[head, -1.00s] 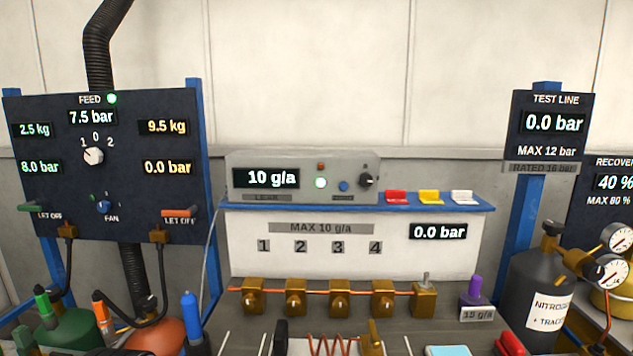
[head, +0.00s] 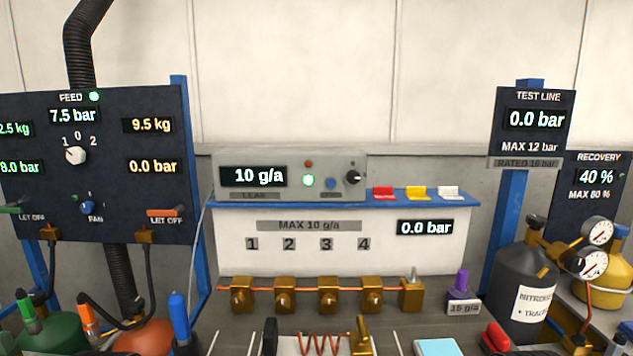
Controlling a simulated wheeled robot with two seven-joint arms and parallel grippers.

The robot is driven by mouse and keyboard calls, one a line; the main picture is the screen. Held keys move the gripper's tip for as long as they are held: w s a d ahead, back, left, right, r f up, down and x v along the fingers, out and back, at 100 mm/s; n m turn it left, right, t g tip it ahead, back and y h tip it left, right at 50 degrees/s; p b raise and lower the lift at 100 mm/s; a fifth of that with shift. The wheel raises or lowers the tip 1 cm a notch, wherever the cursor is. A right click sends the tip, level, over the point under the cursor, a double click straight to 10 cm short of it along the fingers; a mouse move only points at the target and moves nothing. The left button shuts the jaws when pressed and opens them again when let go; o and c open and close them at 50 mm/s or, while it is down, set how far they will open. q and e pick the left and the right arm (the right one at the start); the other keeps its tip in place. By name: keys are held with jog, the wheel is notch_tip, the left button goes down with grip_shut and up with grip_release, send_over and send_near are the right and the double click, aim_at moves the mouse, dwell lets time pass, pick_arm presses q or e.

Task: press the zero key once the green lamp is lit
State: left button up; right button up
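The grey leak meter (head: 290,178) stands on the blue shelf at the middle of the head view. Its display (head: 254,177) reads 10 g/a. The green lamp (head: 308,180) on its front is lit, below a small dull red lamp (head: 308,164). A blue round key (head: 331,183) sits just right of the green lamp, above a small label I cannot read clearly; it looks like the zero key. A black knob (head: 353,177) is at the right of the front. Neither of my grippers shows in the view, and nothing covers the key.
Brass valves (head: 285,295) line the bench below. A feed panel (head: 110,200) stands left; a dark nitrogen cylinder (head: 522,290) stands right.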

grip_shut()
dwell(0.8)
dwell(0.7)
